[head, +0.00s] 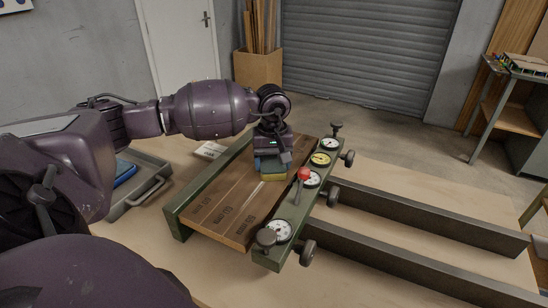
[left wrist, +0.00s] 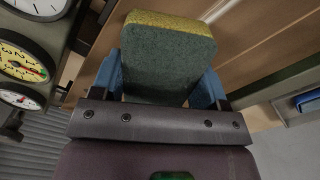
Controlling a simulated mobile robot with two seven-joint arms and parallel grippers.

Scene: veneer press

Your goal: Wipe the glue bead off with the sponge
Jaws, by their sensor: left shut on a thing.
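My left gripper (head: 272,160) is shut on the sponge (head: 272,174), a block with a yellow layer and a dark green layer. In the left wrist view the sponge (left wrist: 168,55) sits between the blue fingers of the gripper (left wrist: 160,82). The sponge is low over the brown wooden panel (head: 228,207) in the green press. Whether it touches the panel I cannot tell. A pale thin line, seemingly the glue bead (head: 250,196), runs along the panel from just below the sponge toward the front. Any part under the sponge is hidden. My right gripper is not in view.
The green press rail (head: 266,257) carries several dials, dark knobs and a red-knobbed lever (head: 303,175) close right of the gripper. A grey tray (head: 150,190) with a blue item (head: 124,172) lies left. Two dark rails (head: 430,222) extend right.

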